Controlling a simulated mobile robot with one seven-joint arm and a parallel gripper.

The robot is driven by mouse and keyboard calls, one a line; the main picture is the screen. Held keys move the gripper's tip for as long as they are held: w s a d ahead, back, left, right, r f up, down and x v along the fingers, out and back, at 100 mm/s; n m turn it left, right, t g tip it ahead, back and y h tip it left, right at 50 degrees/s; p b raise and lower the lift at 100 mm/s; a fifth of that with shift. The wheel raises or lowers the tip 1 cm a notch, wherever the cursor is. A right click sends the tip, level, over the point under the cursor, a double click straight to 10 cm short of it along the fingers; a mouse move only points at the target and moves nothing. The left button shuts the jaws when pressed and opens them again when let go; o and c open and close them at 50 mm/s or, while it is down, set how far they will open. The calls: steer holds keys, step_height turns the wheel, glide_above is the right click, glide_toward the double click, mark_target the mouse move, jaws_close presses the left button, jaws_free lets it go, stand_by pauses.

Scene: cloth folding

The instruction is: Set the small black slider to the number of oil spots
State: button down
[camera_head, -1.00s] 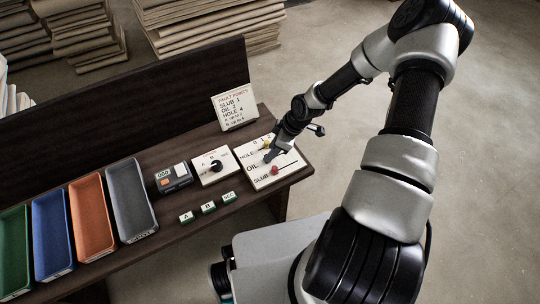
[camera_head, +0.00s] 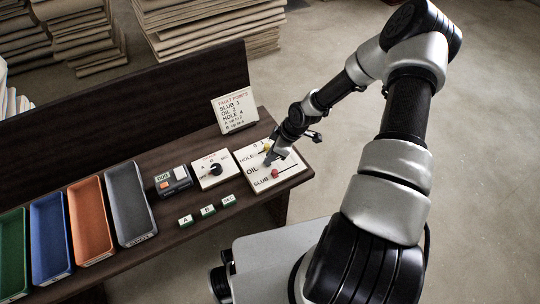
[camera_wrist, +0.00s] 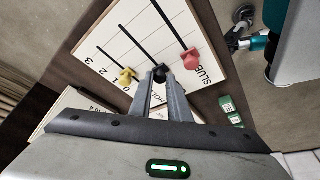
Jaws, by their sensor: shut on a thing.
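The slider board (camera_head: 262,185) lies at the right end of the bench, with rows marked HOLE, OIL and SLUB. My gripper (camera_head: 268,161) is over the OIL row. In the wrist view my gripper (camera_wrist: 161,80) is shut on the small black slider (camera_wrist: 160,72), whose slot runs away between the other two. The yellow slider (camera_wrist: 126,75) and the red slider (camera_wrist: 192,58) stand on either side, near the label ends of their slots. Small digits show at the HOLE side; the black slider's exact mark cannot be read.
The FAULT POINTS card (camera_head: 234,110) stands behind the board. A dial panel (camera_head: 216,169), a counter box (camera_head: 173,180) reading about 008, and small lettered blocks (camera_head: 208,211) are to the left. Grey (camera_head: 131,203), orange, blue and green trays lie farther left.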

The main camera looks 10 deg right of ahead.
steer(key=d, duration=0.2)
steer(key=w+d, duration=0.1)
steer(key=d+p, duration=0.1)
steer(key=d, duration=0.1)
steer(key=shift+w+d, duration=0.25)
steer(key=shift+d, duration=0.1)
steer(key=c, duration=1.7)
jaws_free()
steer(key=shift+o, duration=0.2)
steer(key=shift+r, duration=0.15)
steer(key=p+v, duration=0.4)
steer(key=v, duration=1.3)
steer(key=shift+p, duration=0.35)
steer(key=shift+a+r, duration=0.15)
steer(key=shift+r, duration=0.05)
